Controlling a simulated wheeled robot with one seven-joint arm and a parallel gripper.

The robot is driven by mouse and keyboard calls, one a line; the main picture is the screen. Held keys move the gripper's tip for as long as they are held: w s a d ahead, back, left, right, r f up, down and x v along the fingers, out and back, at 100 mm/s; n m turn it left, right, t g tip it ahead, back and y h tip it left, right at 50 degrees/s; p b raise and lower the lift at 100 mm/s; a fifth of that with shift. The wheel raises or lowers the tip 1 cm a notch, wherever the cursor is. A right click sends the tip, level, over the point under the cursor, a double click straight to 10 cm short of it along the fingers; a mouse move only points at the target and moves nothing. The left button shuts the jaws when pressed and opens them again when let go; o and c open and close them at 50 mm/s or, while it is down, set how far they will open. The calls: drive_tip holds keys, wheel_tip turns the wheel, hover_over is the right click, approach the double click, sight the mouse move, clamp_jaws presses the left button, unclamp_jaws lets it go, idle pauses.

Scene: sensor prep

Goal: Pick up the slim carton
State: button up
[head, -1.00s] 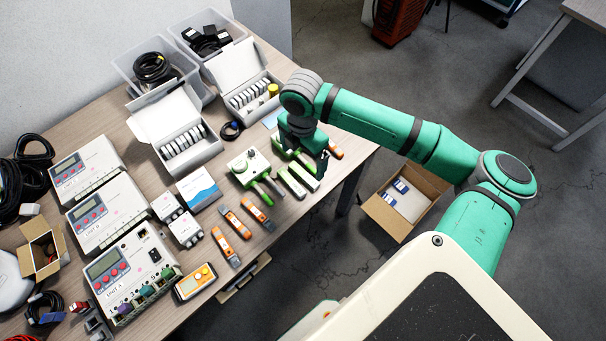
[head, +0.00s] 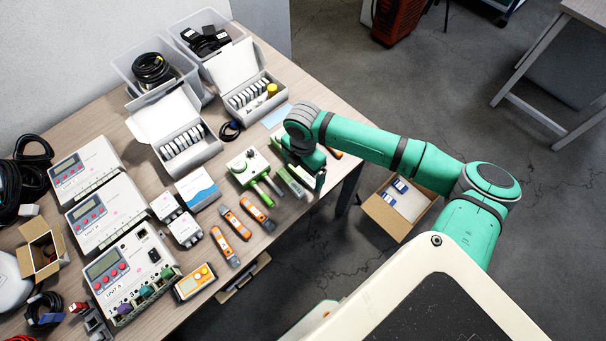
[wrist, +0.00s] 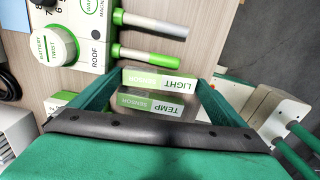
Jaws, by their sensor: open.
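Two slim white-and-green cartons lie side by side in the wrist view, one marked LIGHT SENSOR (wrist: 160,81) and one marked TEMP SENSOR (wrist: 158,105). I cannot tell which one the task means. My gripper (wrist: 158,88) is open, its two green fingers to the left and right of the cartons; contact cannot be made out. In the head view, my gripper (head: 308,180) is over the table's right end. One white-and-green carton (head: 290,182) shows just left of it; the other is mostly hidden by my gripper.
A white device with a green knob (head: 247,168) stands close on the left, its green-and-grey probes pointing toward the cartons. Several orange-and-grey sticks (head: 233,223) lie nearer the front edge. An open cardboard box (head: 403,207) stands on the floor beyond the table (head: 345,180) edge.

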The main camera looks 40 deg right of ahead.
drive_tip(key=c, duration=0.7)
drive_tip(key=shift+r, duration=0.1)
